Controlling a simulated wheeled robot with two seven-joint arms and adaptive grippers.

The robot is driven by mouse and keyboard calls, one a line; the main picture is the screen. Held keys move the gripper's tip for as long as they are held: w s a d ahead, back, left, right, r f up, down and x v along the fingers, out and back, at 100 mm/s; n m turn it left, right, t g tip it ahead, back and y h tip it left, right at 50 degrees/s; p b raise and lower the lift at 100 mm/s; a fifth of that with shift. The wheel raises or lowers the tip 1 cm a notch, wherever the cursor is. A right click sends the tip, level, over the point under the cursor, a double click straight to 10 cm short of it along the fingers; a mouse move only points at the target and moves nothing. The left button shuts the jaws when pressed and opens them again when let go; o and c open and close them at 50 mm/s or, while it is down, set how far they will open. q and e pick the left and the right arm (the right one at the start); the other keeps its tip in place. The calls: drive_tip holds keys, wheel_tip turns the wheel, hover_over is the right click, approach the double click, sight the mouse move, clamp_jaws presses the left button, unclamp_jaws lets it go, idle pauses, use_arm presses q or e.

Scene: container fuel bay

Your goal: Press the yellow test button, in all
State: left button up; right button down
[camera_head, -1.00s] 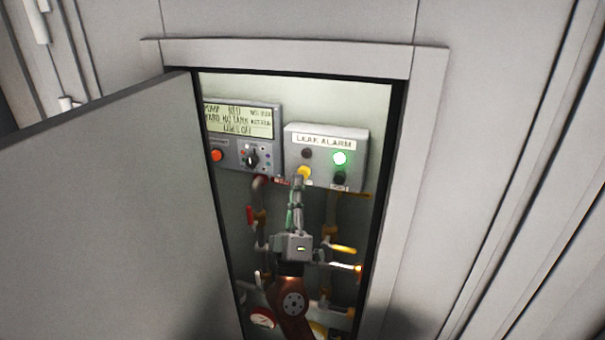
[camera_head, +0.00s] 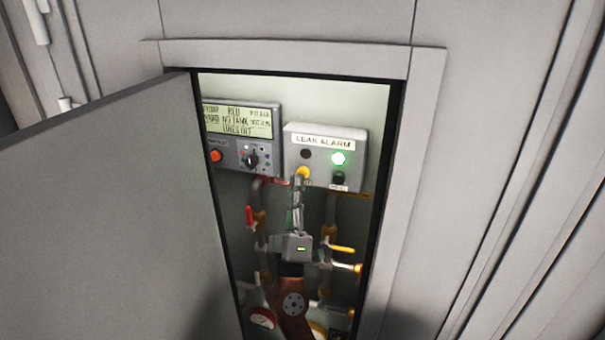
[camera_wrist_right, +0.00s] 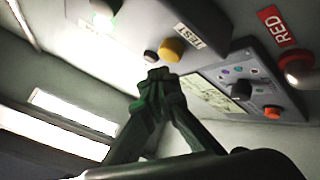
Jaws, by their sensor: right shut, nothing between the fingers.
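The yellow test button (camera_head: 303,172) is at the lower left of the grey leak alarm box (camera_head: 346,164) inside the open cabinet. It also shows in the right wrist view (camera_wrist_right: 171,50) beside a TEST label. My right gripper (camera_head: 298,178) is shut and empty, pointing up at the box. In the head view its tips overlap the button's lower edge. In the wrist view the fingertips (camera_wrist_right: 158,73) are just short of the button, with a small gap in the picture; contact cannot be told. My left gripper is not in view.
A control panel (camera_head: 222,144) with a screen, a black knob and an orange button is left of the alarm box. Pipes with a red valve handle (camera_head: 250,217) and a yellow one (camera_head: 341,248) surround my arm. The open door (camera_head: 110,210) blocks the left side.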

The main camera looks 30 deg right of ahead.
drive_tip(key=shift+w+d+b, duration=0.25)
drive_tip(key=shift+d+b, duration=0.1)
drive_tip(key=shift+w+d+b, duration=0.25)
drive_tip(key=shift+d+b, duration=0.1)
idle(1.0)
drive_tip(key=shift+s+a, duration=0.15)
drive_tip(key=shift+a, duration=0.05)
drive_tip(key=shift+s+a, duration=0.35)
drive_tip(key=shift+a, duration=0.1)
drive_tip(key=shift+f, duration=0.1)
drive_tip(key=shift+s+a, duration=1.65)
drive_tip(key=shift+a, duration=0.25)
